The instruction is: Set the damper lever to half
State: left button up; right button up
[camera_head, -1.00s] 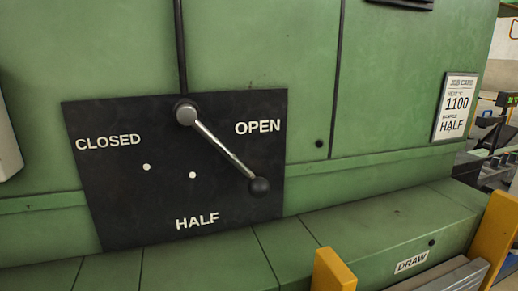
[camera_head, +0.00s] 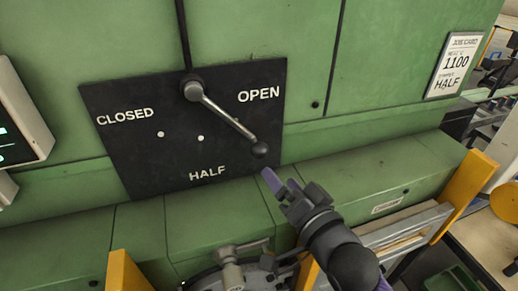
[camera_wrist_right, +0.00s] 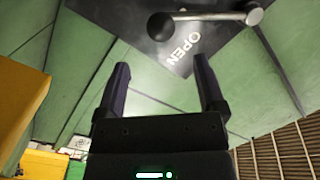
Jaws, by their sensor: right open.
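The damper lever (camera_head: 225,116) is a silver rod on a round pivot at the top of a black plate (camera_head: 130,160). It slants down to the right, and its black ball knob (camera_head: 260,149) sits below the word OPEN, right of HALF. My right gripper (camera_head: 273,180) is open and empty, just below and right of the knob, apart from it. In the right wrist view the two dark fingers (camera_wrist_right: 160,80) are spread, with the knob (camera_wrist_right: 160,26) beyond them near the top and the lever (camera_wrist_right: 210,16) running right. My left gripper is not in view.
A job card (camera_head: 455,66) at the right reads 1100 and HALF. A green ledge (camera_head: 370,175) runs below the plate. Yellow posts (camera_head: 465,195) stand in front of it. A screen (camera_head: 20,125) is at the left edge.

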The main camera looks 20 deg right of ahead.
aim_at(263, 158)
jog(key=w, duration=0.3)
jog(key=w+a+p, duration=0.1)
jog(key=w, duration=0.5)
jog(key=shift+w+a, duration=0.2)
jog(key=shift+a, duration=0.2)
grip_shut()
